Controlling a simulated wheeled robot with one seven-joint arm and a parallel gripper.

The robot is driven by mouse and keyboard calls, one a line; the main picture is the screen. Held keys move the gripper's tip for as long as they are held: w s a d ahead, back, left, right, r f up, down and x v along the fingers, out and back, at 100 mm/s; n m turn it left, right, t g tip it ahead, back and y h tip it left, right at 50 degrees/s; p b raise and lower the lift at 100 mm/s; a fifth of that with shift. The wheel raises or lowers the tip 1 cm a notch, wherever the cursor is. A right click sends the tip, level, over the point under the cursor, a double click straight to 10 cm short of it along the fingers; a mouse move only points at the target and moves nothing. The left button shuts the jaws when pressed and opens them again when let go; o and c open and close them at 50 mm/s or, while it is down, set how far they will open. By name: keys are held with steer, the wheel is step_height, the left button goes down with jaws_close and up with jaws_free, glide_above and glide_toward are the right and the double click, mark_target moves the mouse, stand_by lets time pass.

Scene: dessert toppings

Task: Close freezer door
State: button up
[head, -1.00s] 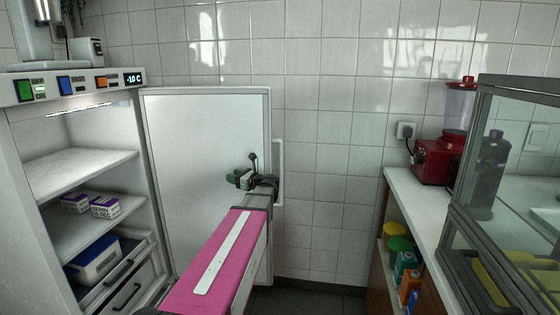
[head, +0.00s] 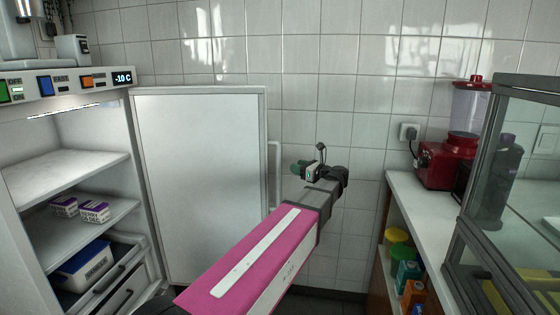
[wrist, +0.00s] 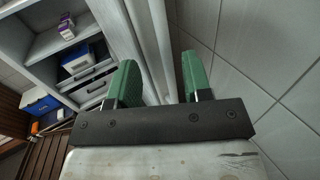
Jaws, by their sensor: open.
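The freezer door (head: 196,190) stands wide open, swung out to the right of the freezer cabinet (head: 62,85). Its vertical handle (head: 274,174) is on the door's right edge. My gripper (head: 307,171) is to the right of the handle in the head view, apart from it in the picture. In the wrist view my gripper (wrist: 158,80) shows two green fingers spread apart with nothing held. The door's edge (wrist: 150,50) runs up between the fingers, beyond them. How far it lies from the fingertips is hard to tell.
Inside the freezer are small purple-and-white boxes (head: 95,211) on a shelf and a blue-and-white box (head: 85,264) lower down. At the right is a counter (head: 418,200) with a red machine (head: 450,160) and a glass case (head: 515,170). Tiled wall lies behind.

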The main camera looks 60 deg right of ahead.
mark_target(278, 161)
steer(key=w, duration=0.3)
steer(key=w+d, duration=0.1)
steer(key=w, duration=0.6)
steer(key=shift+w+d, duration=0.15)
steer(key=shift+w, duration=0.15)
steer(key=shift+c, duration=0.3)
jaws_close()
